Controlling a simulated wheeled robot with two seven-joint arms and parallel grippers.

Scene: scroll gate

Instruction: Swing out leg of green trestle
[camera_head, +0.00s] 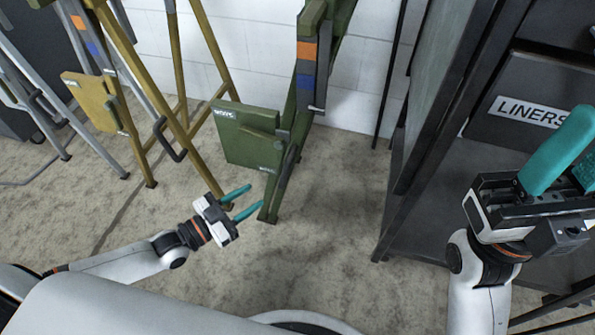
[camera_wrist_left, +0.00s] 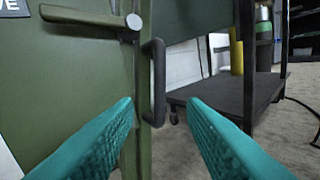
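The green trestle (camera_head: 294,125) stands upright near the middle of the head view, its lower end on the floor. A green plate (camera_head: 250,137) sticks out to its left. My left gripper (camera_head: 256,198) is open beside the trestle's lower end. In the left wrist view, a black bar handle (camera_wrist_left: 158,75) on the green leg (camera_wrist_left: 142,90) stands ahead, between the open left fingers (camera_wrist_left: 160,108), with nothing gripped. A green lever with a round pivot (camera_wrist_left: 133,21) sits above it. My right gripper (camera_head: 575,160) is raised at the right, its fingers apart, away from the trestle.
A yellow trestle (camera_head: 160,85) and a grey trestle (camera_head: 50,95) stand to the left. A dark rack (camera_head: 430,120) with a bin labelled LINERS (camera_head: 530,110) stands to the right. A white block wall (camera_head: 358,80) is behind. Concrete floor (camera_head: 320,230) is clear in front.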

